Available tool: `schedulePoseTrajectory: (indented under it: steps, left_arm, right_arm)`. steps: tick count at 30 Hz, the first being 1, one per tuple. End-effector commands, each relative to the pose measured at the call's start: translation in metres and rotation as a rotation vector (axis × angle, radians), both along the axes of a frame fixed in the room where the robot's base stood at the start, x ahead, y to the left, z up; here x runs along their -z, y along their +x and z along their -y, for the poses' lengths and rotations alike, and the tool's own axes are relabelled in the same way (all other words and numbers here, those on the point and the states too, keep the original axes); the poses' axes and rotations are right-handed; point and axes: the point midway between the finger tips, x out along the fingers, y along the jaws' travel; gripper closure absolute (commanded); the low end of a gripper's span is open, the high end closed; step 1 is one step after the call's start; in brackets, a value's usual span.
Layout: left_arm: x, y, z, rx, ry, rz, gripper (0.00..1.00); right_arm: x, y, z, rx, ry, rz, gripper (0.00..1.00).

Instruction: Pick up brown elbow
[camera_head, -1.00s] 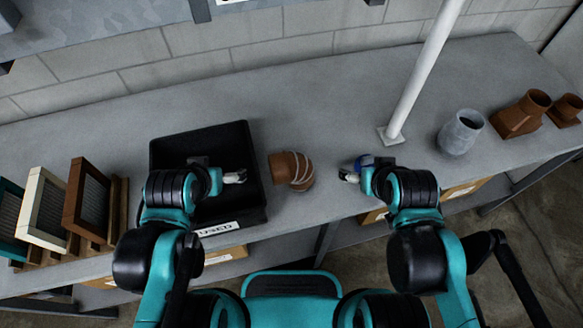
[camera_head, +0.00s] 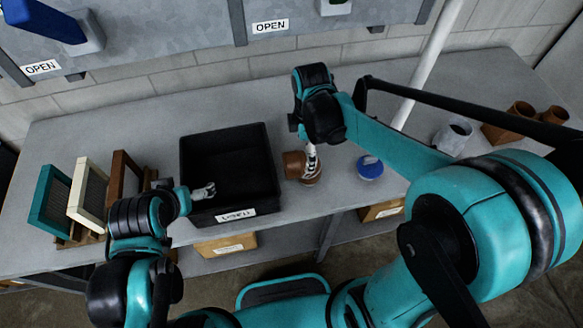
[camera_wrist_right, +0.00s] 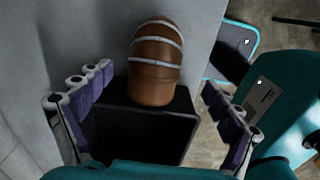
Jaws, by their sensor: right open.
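The brown elbow (camera_head: 294,165) lies on the grey bench just right of the black bin, partly hidden by my right gripper in the head view. In the right wrist view the elbow (camera_wrist_right: 155,62) shows whole, with pale bands around it. My right gripper (camera_head: 311,168) points down over the elbow; in the wrist view its fingers (camera_wrist_right: 160,95) are spread wide, one to each side of the elbow, with nothing between them held. My left gripper (camera_head: 205,191) is over the near left part of the bin; its opening is too small to judge.
The black bin (camera_head: 232,213) stands close beside the elbow. A blue round object (camera_head: 370,168) is to the right, then a white post (camera_head: 425,80), a grey pipe piece (camera_head: 452,137) and brown fittings (camera_head: 505,122). Framed filters (camera_head: 88,188) stand at left.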

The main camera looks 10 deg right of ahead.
Motion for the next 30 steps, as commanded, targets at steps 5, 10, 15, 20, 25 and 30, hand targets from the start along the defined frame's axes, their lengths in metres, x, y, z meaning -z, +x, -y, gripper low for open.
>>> schedulePoseTrajectory:
  steps: [5,10,15,20,25,30]
  left_arm:
    - [0.004,0.000,0.000,0.000,0.000,0.000,0.05]
    - [0.010,0.000,0.000,0.000,0.000,0.000,0.05]
    - [0.020,0.000,0.000,0.000,0.000,0.000,0.05]
    - [0.024,0.000,0.000,0.000,0.000,0.000,0.05]
    - [0.023,0.000,0.000,0.000,0.000,0.000,0.05]
    - [0.023,0.000,0.000,0.000,0.000,0.000,0.05]
  right_arm:
    - [0.016,0.002,-0.001,-0.036,-0.002,-0.014,0.09]
    - [0.037,0.004,0.000,-0.034,-0.002,-0.012,0.09]
    - [0.064,0.008,0.002,-0.033,-0.001,-0.011,0.09]
    - [0.079,0.008,0.002,-0.033,-0.001,-0.011,0.09]
    - [0.080,0.007,0.002,-0.032,-0.001,-0.011,0.09]
    - [0.079,0.007,0.002,-0.032,-0.001,-0.011,0.32]
